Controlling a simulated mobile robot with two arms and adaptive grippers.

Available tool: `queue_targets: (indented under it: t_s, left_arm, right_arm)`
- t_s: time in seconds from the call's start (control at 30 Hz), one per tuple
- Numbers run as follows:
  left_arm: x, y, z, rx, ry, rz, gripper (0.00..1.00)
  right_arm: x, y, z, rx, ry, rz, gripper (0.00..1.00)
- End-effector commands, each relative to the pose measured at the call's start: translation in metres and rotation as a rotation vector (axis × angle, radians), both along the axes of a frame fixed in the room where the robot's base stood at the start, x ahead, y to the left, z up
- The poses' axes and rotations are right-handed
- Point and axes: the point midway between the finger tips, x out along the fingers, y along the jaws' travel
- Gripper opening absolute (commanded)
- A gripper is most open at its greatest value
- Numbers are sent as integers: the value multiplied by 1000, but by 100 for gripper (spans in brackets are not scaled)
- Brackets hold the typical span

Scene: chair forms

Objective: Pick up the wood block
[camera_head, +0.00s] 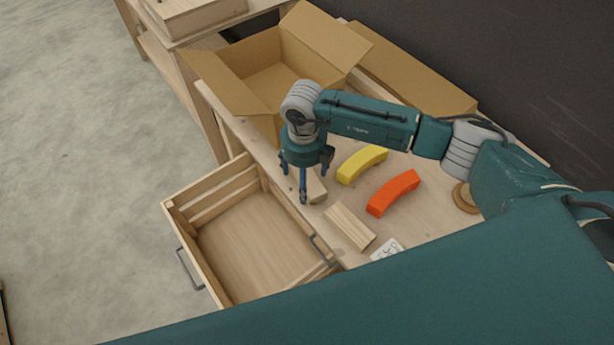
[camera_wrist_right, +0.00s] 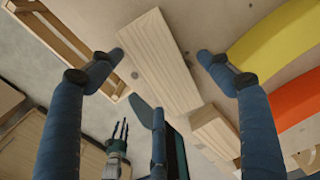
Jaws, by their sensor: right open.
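A pale wood block (camera_head: 316,188) lies on the wooden table, partly hidden below my right gripper (camera_head: 305,180). In the right wrist view, a long wood block (camera_wrist_right: 160,62) lies between the spread fingers of my right gripper (camera_wrist_right: 161,57), with no finger visibly closed on it. The right gripper points down, open and empty. A second wood block (camera_head: 350,226) lies nearer the front edge; a shorter wood piece also shows in the right wrist view (camera_wrist_right: 216,130). What looks like my left gripper (camera_wrist_right: 121,130) is small in the right wrist view, its opening unclear.
A yellow arch (camera_head: 362,165) and an orange arch (camera_head: 393,192) lie right of the blocks. An open cardboard box (camera_head: 256,92) stands behind. An open, empty drawer (camera_head: 250,245) juts out at the front left. A round wooden piece (camera_head: 464,198) lies at the right.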

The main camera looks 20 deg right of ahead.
Motion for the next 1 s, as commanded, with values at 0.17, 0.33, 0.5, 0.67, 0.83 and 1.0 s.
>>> queue_targets:
  t_s: [0.17, 0.33, 0.5, 0.67, 0.83, 1.0]
  left_arm:
    - [1, 0, 0, 0, -1, 0, 39]
    - [1, 0, 0, 0, -2, 0, 39]
    - [2, 0, 0, 0, -2, 0, 39]
    - [2, 0, 0, -1, -3, 0, 39]
    - [2, 0, -2, -1, -3, 0, 39]
    - [2, 0, -7, -1, -3, 1, 39]
  right_arm:
    - [0, 0, -1, 0, 0, 1, 78]
    - [0, 0, -1, 0, 0, 0, 50]
    - [0, 0, -1, 0, -1, 0, 27]
    - [0, 0, -1, 0, -1, 0, 27]
    - [1, 0, 4, 1, -2, 0, 27]
    - [2, 0, 22, 1, -5, 1, 27]
